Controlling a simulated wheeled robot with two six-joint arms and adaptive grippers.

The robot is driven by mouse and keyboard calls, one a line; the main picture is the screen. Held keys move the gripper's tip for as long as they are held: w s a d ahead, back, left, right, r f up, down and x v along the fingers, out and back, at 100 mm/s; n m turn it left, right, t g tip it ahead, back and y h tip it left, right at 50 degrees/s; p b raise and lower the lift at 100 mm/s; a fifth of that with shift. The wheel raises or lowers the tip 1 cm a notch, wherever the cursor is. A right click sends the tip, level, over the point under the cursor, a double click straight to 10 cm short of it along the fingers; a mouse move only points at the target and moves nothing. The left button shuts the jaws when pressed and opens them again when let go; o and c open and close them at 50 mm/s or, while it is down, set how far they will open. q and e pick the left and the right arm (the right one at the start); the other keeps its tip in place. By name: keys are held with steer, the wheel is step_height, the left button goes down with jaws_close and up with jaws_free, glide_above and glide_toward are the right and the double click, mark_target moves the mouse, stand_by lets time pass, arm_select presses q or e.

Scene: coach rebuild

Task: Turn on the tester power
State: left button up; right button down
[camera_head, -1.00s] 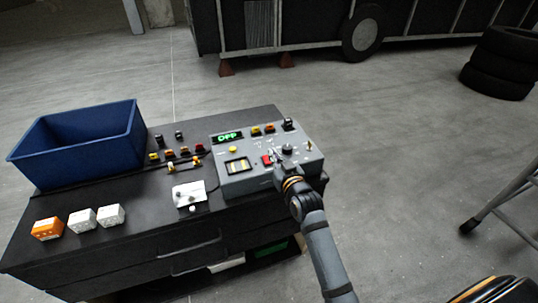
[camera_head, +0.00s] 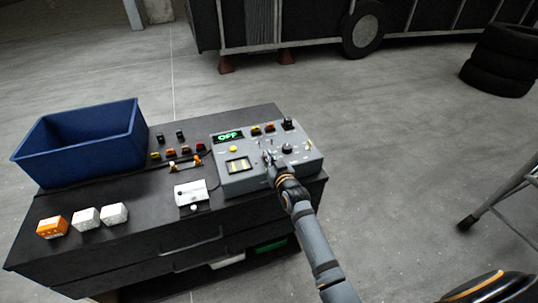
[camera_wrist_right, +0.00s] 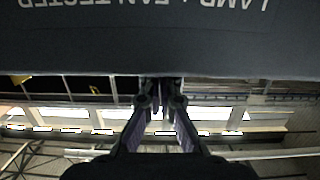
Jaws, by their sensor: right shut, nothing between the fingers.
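The grey tester (camera_head: 240,181) stands on the right part of the dark cabinet top. Its green display (camera_head: 228,136) reads OFF. My right gripper (camera_head: 268,160) is shut and empty at the tester's top panel, over the spot of the red switch, which it now hides. I cannot tell whether the fingertips touch the switch. In the right wrist view the closed fingers (camera_wrist_right: 159,95) point at the tester's dark edge (camera_wrist_right: 160,45), where upside-down lettering reads LAMP + FAN TESTER. My left gripper is not in view.
A blue bin (camera_head: 75,150) stands at the cabinet's back left. Orange and white blocks (camera_head: 87,218) sit along the front left. A white plate with a knob (camera_head: 191,192) lies left of the tester. Small coloured parts (camera_head: 171,152) lie behind it. A stepladder (camera_head: 500,195) stands right.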

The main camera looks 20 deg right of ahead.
steer(key=shift+r+p, duration=0.25)
steer(key=shift+p, duration=0.3)
steer(key=shift+f+b, duration=0.3)
steer(key=shift+b, duration=0.1)
steer(key=r+p, duration=0.3)
steer(key=w+r+p, duration=0.1)
steer(key=r+p, duration=0.1)
steer(key=shift+d+r, duration=0.1)
steer(key=shift+r, duration=0.15)
steer(key=s+b, duration=0.1)
steer(key=s+f+b, duration=0.1)
steer(key=shift+s, duration=0.35)
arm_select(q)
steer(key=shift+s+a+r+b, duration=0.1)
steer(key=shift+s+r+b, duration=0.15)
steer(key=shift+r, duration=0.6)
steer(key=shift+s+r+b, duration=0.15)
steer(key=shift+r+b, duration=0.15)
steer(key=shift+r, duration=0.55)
arm_select(e)
steer(key=s+r, duration=0.3)
steer(key=s, duration=0.4)
steer(key=shift+r, duration=0.15)
steer(key=shift+d, duration=0.1)
